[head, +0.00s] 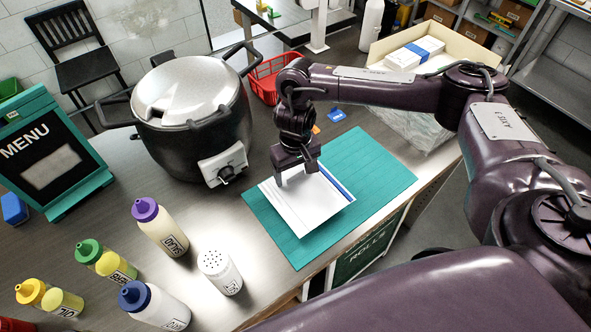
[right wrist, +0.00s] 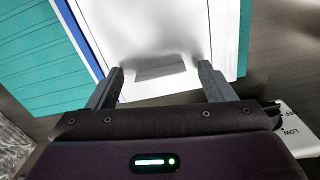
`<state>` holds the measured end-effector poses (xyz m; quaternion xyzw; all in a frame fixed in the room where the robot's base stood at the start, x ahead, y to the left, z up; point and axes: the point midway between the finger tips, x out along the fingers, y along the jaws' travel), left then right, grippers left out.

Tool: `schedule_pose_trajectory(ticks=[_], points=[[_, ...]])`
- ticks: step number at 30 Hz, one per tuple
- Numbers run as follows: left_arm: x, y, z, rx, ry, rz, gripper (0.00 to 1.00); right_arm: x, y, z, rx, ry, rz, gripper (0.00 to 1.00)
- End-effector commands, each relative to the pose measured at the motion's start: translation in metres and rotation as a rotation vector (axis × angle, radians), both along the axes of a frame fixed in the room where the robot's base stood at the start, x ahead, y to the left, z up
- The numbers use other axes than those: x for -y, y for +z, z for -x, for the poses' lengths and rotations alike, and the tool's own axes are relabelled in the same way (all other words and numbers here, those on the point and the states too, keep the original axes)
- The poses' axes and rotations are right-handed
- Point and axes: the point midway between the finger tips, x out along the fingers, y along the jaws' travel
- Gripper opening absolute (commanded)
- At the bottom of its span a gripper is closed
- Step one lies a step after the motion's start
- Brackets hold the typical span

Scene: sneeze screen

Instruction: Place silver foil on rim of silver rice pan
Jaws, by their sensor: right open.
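A black rice cooker (head: 190,130) with a silver lid (head: 187,90) stands at the back left of the counter, lid on. A flat white to silvery sheet or stack with a blue stripe (head: 318,207) lies on a green mat; I cannot tell for sure whether it is the foil. My right gripper (head: 296,179) points down over its back left part. In the right wrist view the gripper (right wrist: 160,72) is open, with a small grey patch (right wrist: 160,73) on the white surface between the fingers. Whether the fingertips touch it is unclear. My left gripper is not in view.
Several squeeze bottles (head: 160,228) and a white shaker (head: 220,272) stand at the front left. A menu board (head: 53,152) is at the left. An open box (head: 440,38) is at the back right. The green mat (head: 372,170) is bare around the sheet.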

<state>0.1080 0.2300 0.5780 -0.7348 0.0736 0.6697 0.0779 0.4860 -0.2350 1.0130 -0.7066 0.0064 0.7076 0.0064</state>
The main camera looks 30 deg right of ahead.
Motion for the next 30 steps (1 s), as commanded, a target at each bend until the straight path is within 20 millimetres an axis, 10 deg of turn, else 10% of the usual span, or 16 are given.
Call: schedule_pose_trajectory(ticks=[18, 30], points=[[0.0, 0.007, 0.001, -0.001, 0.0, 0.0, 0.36, 0.0, 0.074, -0.001, 0.003, 0.0, 0.0, 0.75], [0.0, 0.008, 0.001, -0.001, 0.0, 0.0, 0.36, 0.0, 0.078, 0.0, 0.0, 0.0, 0.0, 0.75]])
